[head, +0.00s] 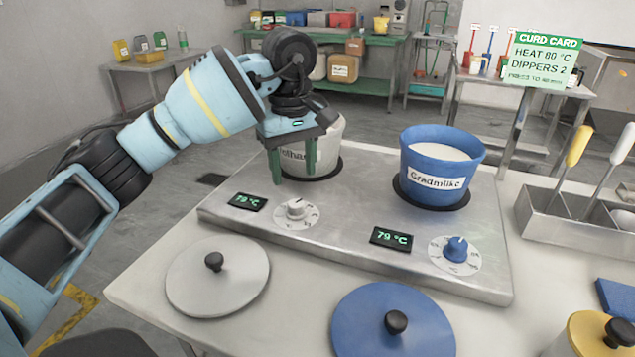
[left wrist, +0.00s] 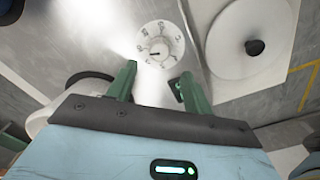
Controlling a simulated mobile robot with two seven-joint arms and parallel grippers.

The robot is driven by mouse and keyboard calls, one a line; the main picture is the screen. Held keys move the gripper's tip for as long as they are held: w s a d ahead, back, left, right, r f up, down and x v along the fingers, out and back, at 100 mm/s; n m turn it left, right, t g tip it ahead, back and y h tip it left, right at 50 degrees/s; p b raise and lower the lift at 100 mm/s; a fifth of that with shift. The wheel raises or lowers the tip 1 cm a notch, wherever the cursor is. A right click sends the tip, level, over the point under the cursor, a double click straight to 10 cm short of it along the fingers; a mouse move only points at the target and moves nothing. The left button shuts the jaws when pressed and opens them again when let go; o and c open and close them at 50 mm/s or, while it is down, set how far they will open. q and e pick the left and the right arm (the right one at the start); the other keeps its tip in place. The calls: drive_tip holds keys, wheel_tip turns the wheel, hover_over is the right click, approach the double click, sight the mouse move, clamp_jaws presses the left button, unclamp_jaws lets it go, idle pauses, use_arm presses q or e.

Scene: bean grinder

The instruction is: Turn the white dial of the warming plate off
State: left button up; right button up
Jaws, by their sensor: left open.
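The white dial (head: 296,209) sits on a round scale plate on the front of the steel warming plate (head: 350,225). Beside it on the left, a display (head: 248,202) reads 79 °C. My left gripper (head: 292,174) is open and empty, with green fingers above and behind the dial, in front of the white pot (head: 328,150). The gripper and arm partly hide that pot. In the left wrist view the dial (left wrist: 158,49) lies just beyond the gap between the open fingertips (left wrist: 158,74), apart from them. My right gripper is not in view.
A blue dial (head: 456,249) and a second display (head: 391,238) sit to the right, before a blue pot (head: 440,168) of white liquid. A grey lid (head: 217,280) and a blue lid (head: 392,325) lie in front. A steel holder (head: 570,215) stands at right.

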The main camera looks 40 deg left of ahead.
sight(295, 203)
use_arm(q)
drive_tip(key=shift+w, duration=0.2)
drive_tip(key=shift+s, duration=0.15)
drive_tip(key=shift+s+f, duration=0.15)
drive_tip(key=shift+f, duration=0.05)
wheel_tip(295, 203, down, 6)
drive_tip(key=shift+r+b, duration=0.1)
drive_tip(key=shift+b, duration=0.4)
drive_tip(key=shift+f, duration=0.75)
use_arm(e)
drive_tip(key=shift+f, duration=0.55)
use_arm(q)
drive_tip(key=shift+c, duration=0.2)
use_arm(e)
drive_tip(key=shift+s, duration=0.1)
use_arm(q)
drive_tip(key=c, duration=0.9)
drive_tip(key=shift+c, duration=0.2)
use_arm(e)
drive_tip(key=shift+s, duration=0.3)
